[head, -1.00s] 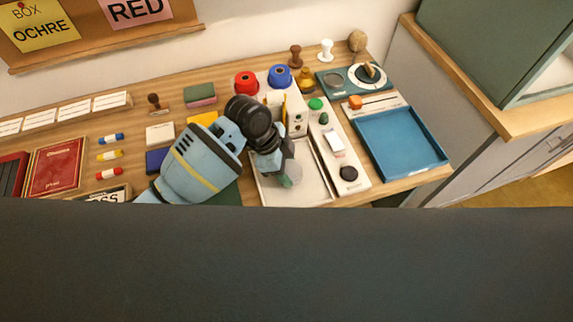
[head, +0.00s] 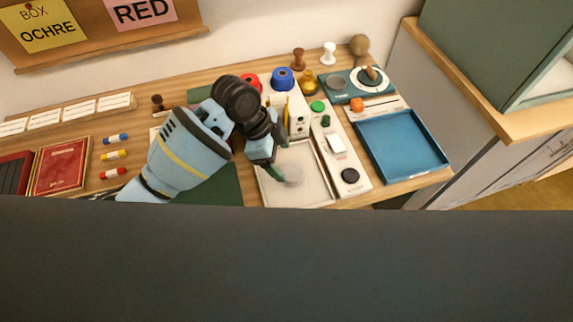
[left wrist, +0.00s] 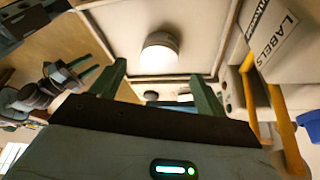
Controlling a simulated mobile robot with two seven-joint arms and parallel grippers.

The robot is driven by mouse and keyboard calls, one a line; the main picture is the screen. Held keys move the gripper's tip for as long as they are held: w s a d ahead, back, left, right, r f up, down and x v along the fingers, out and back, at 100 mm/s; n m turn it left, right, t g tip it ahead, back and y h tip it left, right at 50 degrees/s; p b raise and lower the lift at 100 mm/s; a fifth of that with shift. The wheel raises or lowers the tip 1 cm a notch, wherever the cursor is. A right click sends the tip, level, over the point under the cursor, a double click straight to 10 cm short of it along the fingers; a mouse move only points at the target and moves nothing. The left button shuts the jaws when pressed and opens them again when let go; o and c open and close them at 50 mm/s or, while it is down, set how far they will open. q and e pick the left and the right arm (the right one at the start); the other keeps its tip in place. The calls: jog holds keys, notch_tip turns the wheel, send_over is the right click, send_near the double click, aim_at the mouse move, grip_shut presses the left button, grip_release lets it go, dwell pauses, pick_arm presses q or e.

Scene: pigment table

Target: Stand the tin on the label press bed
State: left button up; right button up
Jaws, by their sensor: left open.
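A pale round tin (head: 293,177) stands upright on the off-white rimmed bed (head: 307,192) in front of the label press (head: 298,116). In the left wrist view the tin (left wrist: 160,52) shows its round end, with the bed's bare surface around it. My left gripper (head: 279,166) is beside the tin on its left in the head view. In the left wrist view its two green fingers (left wrist: 158,90) are spread apart with nothing between them, and the tin is beyond their tips. My right gripper (left wrist: 82,70) shows at the left of that view, its fingers apart and empty.
The press's yellow lever (left wrist: 250,95) and LABELS sign (left wrist: 272,40) are close on the right in the left wrist view. A panel with buttons (head: 350,176) and a blue tray (head: 402,142) lie right of the bed. A blue jar (head: 283,77) stands behind.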

pick_arm(q)
jog(key=v, duration=0.6)
jog(key=shift+r, duration=0.3)
